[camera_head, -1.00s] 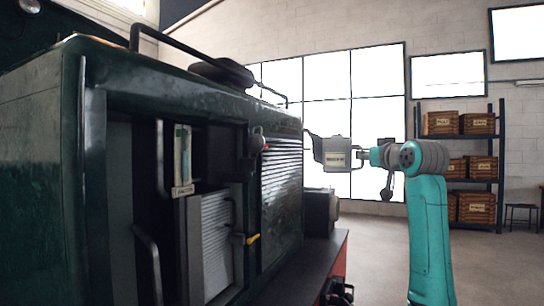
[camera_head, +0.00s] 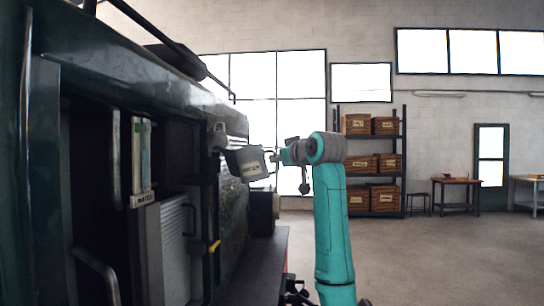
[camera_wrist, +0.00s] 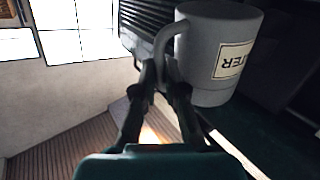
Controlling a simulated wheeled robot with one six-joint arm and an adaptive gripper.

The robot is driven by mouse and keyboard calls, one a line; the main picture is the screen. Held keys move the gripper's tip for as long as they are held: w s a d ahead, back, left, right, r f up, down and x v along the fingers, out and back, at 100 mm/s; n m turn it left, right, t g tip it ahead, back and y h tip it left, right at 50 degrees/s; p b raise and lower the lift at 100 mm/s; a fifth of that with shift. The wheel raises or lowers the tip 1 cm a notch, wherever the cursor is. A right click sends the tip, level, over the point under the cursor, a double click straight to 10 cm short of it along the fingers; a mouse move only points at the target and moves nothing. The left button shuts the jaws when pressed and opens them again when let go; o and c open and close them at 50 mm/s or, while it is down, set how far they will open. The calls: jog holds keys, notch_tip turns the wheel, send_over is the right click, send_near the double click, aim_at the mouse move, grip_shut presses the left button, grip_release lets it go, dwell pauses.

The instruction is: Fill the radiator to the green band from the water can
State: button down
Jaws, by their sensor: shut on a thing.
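The grey water can (camera_head: 246,164), labelled WATER, is held up beside the dark green tram body, tilted toward the left. My gripper (camera_head: 275,160) is shut on its handle from the right. In the wrist view, my gripper (camera_wrist: 165,85) closes on the handle of the water can (camera_wrist: 208,50). A grey fitting on the tram (camera_head: 217,137) is just left of the can. I cannot tell whether the spout meets it or water flows.
A yellow-handled lever (camera_head: 214,246) and a handrail (camera_head: 98,275) are on the tram side. A dark running board (camera_head: 258,265) lies below the can.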

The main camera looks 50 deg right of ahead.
jog(key=shift+r, duration=0.15)
jog(key=shift+s, duration=0.1)
jog(key=shift+s+d+r+n+g, duration=0.1)
jog(key=shift+s+r+n+g, duration=0.2)
jog(key=shift+r+n+g, duration=0.15)
jog(key=shift+r, duration=0.15)
dwell(0.7)
jog(key=shift+r+n, duration=0.35)
jog(key=shift+r, duration=0.45)
jog(key=shift+w+r+g, duration=0.1)
jog(key=shift+r+g, duration=0.05)
jog(key=shift+g, duration=0.1)
dwell(0.4)
jog(key=shift+r+n, duration=0.3)
jog(key=shift+r, duration=0.45)
jog(key=shift+r, duration=0.1)
dwell(0.5)
